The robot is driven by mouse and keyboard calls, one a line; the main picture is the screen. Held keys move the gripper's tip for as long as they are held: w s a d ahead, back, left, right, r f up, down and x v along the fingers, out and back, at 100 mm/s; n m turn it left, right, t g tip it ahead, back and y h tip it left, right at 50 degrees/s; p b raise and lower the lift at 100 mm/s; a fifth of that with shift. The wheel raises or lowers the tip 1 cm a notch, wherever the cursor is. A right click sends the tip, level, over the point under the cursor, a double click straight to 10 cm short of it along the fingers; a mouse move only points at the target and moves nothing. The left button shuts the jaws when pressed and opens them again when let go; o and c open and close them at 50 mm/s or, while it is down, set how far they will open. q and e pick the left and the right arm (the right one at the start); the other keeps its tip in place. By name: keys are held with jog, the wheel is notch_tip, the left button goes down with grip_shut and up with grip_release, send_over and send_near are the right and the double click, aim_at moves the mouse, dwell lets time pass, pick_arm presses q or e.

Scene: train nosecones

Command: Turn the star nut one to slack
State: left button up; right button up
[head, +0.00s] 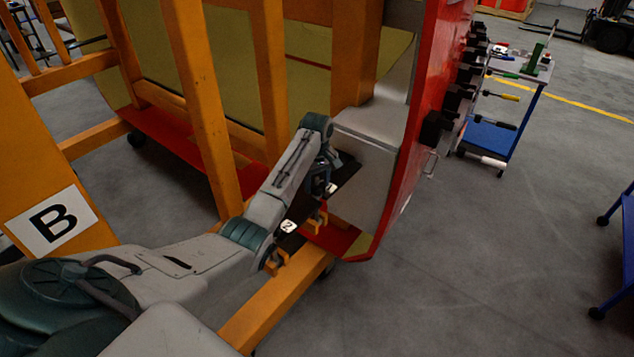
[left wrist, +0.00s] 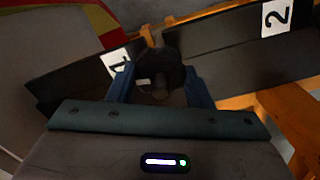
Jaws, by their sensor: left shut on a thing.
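The star nut one is a dark knob (left wrist: 158,70) in the middle of the left wrist view, beside the white label "1" (left wrist: 116,63). My left gripper (left wrist: 163,82) has its blue fingers on both sides of the knob, shut on it. In the head view my left gripper (head: 320,183) is small and dark, close to the label "1" (head: 331,189); the nut cannot be made out there. The turn of the nut cannot be read. My right gripper is in neither view.
A second dark plate with the label "2" (head: 288,227) is nearby. Orange frame beams (head: 200,100) stand close around my left arm. The red nosecone edge (head: 410,130) rises to the right. A blue trolley (head: 490,138) with tools stands beyond; grey floor is clear between.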

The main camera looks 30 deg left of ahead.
pick_arm(q)
jog(key=shift+s+d+f+n, duration=0.1)
jog(key=shift+s+f+n, duration=0.05)
jog(key=shift+n, duration=0.85)
jog(key=o, duration=1)
